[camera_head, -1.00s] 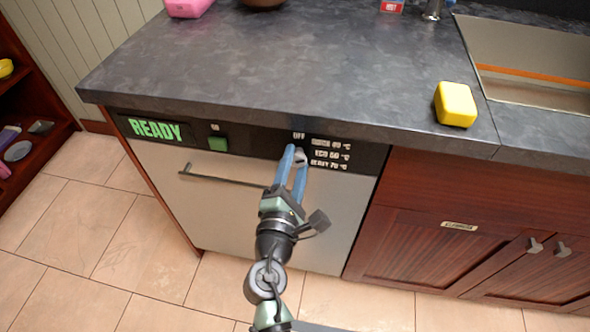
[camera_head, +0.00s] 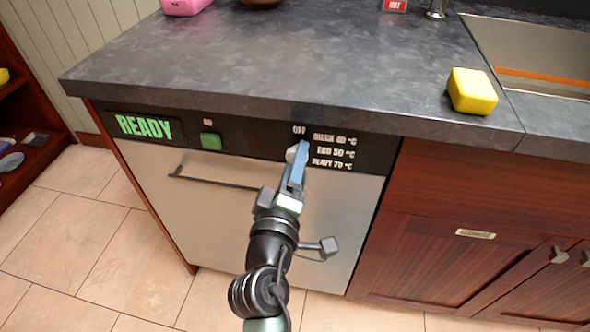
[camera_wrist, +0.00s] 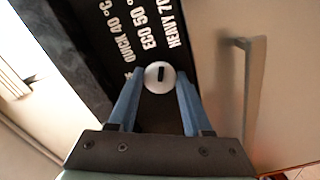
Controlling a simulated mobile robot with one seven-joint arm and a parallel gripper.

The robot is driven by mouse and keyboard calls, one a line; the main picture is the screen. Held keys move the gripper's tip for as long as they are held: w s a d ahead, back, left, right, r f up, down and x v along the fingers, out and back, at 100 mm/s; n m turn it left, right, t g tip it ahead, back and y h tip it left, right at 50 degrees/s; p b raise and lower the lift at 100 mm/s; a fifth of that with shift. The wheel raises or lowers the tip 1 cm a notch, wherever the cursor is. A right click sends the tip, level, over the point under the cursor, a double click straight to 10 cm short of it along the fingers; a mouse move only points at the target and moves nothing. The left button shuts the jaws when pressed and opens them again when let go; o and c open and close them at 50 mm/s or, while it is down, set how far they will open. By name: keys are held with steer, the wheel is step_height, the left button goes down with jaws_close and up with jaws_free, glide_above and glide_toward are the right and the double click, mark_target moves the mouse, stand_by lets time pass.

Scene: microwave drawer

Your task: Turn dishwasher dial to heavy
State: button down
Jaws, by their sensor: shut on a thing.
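The dishwasher dial (camera_wrist: 159,77) is a round silver-white knob with a dark bar across it, on the black control panel. In the head view the dial (camera_head: 291,154) shows at the left of my gripper's fingers. My gripper (camera_head: 297,150) is shut on the dial, with one blue finger on each side of it. In the wrist view the labels QUICK 40, ECO 50 and HEAVY 70 (camera_wrist: 172,30) run beside the dial. OFF (camera_head: 299,130) stands above it in the head view. I cannot tell which label the dark bar points to.
The dishwasher front (camera_head: 225,215) has a bar handle (camera_head: 215,182), a green button (camera_head: 211,141) and a display reading READY (camera_head: 145,126). The worktop (camera_head: 270,70) overhangs the panel. A yellow sponge (camera_head: 472,91) sits near its edge, by the sink. Wooden cabinets stand to the right.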

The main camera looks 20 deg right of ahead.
steer(key=shift+m+b, duration=1.35)
steer(key=shift+m, duration=0.85)
steer(key=shift+c, duration=1.7)
jaws_free()
steer(key=v, duration=1.3)
